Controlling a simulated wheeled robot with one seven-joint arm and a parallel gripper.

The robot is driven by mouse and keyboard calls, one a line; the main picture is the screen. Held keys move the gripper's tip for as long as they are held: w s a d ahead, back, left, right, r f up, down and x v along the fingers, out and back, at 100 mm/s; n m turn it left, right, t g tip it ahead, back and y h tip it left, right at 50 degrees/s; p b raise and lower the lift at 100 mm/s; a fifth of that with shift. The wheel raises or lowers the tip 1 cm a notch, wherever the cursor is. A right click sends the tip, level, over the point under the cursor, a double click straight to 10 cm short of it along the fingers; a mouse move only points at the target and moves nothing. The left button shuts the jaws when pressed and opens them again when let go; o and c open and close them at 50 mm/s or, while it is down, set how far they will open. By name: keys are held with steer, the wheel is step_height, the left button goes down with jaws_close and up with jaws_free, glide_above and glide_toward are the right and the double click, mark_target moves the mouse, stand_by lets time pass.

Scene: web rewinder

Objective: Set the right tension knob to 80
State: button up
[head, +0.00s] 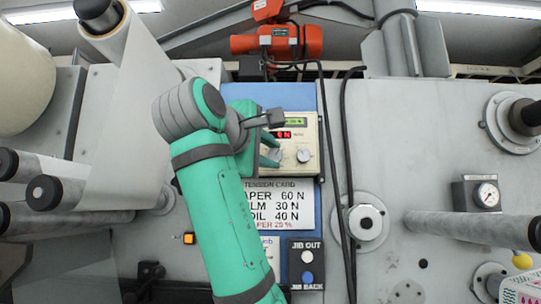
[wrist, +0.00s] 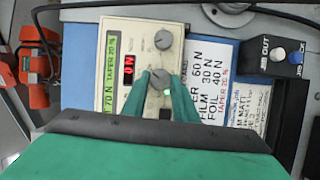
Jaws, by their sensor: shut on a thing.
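The cream tension control panel (head: 311,128) carries two knobs. In the head view its right knob (head: 304,155) is uncovered; it is the upper knob (wrist: 163,40) in the turned wrist view. My gripper (head: 269,151) is at the other, left-hand knob, which it hides in the head view. In the wrist view my green fingers (wrist: 161,86) close around this left-hand knob (wrist: 160,76). The red display (wrist: 129,69) seems to end in "0 N". The strip beside it shows "70 N" and "TAPER 20 %", its start cut off by my gripper.
Below the panel is a tension card (head: 288,205). Under it is a black box with JIB OUT and JIB BACK buttons (head: 306,265). Dark cables (head: 346,160) hang just right of the panel. An orange device (head: 290,42) is above, and a white web roll (head: 125,85) is at left.

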steer(key=shift+m+g+y, duration=0.4)
steer(key=shift+m, duration=0.6)
steer(key=o, duration=1.1)
steer(key=shift+c, duration=0.2)
steer(key=shift+a+r, duration=0.1)
steer(key=shift+a, duration=0.05)
